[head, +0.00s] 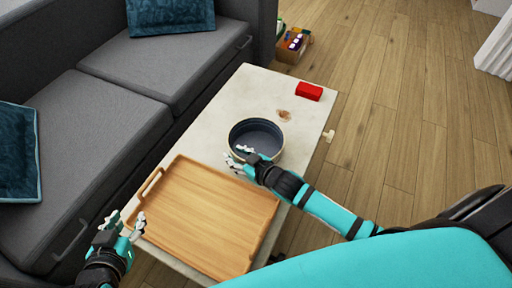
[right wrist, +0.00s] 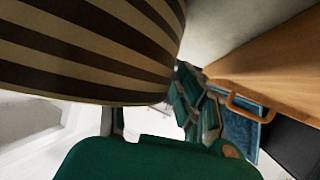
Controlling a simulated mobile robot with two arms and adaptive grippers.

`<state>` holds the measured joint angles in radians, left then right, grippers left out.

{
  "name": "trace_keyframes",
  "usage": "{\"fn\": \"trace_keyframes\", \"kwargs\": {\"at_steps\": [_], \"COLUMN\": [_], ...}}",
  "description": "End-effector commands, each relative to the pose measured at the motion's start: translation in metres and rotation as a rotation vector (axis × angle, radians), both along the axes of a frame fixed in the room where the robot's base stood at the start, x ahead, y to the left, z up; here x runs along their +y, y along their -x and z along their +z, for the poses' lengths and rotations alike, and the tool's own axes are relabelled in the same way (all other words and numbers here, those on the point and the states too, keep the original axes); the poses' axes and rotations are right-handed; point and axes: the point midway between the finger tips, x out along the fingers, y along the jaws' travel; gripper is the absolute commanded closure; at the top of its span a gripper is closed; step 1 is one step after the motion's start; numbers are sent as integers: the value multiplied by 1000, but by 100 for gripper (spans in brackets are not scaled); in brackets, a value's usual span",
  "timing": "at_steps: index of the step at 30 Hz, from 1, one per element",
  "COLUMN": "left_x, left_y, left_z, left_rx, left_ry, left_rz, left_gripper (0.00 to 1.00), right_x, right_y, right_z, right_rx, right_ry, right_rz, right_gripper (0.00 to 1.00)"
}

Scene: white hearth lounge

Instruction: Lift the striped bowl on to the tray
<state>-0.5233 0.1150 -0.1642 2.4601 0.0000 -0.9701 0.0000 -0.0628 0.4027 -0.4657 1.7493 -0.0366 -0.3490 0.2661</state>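The striped bowl (head: 266,130) stands upright on the low table, just beyond the tray's far right corner, with a dark, empty-looking inside. Its brown and cream stripes fill the upper left of the right wrist view (right wrist: 85,45). The wooden tray (head: 205,215) lies flat and empty on the near part of the table. My right gripper (head: 237,156) is at the bowl's near left rim, fingers apart; whether they touch the bowl I cannot tell. My left gripper (head: 126,221) is open and empty beside the tray's left end.
The pale table (head: 255,88) also bears a red block (head: 309,91) and a small brown item (head: 284,115) at its far end. A grey sofa (head: 95,120) runs along the left. A toy box (head: 293,46) stands beyond, with open wooden floor on the right.

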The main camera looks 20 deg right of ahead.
Motion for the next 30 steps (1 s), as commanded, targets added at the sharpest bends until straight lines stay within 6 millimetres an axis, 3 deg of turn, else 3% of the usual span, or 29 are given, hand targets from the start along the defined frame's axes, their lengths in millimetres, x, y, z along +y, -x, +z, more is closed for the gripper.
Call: {"fn": "trace_keyframes", "kwargs": {"at_steps": [5,12,30], "left_x": [0,0,0], "left_y": [0,0,0], "left_z": [0,0,0], "left_rx": [1,2,4], "left_ry": [0,0,-1], "left_rz": [0,0,1], "left_gripper": [60,60,60], "right_x": [0,0,0], "right_y": [0,0,-1], "right_z": [0,0,3], "right_rx": [0,0,-5], "right_ry": [-1,-1,0], "right_rz": [0,0,0], "right_gripper": [70,100,100]}}
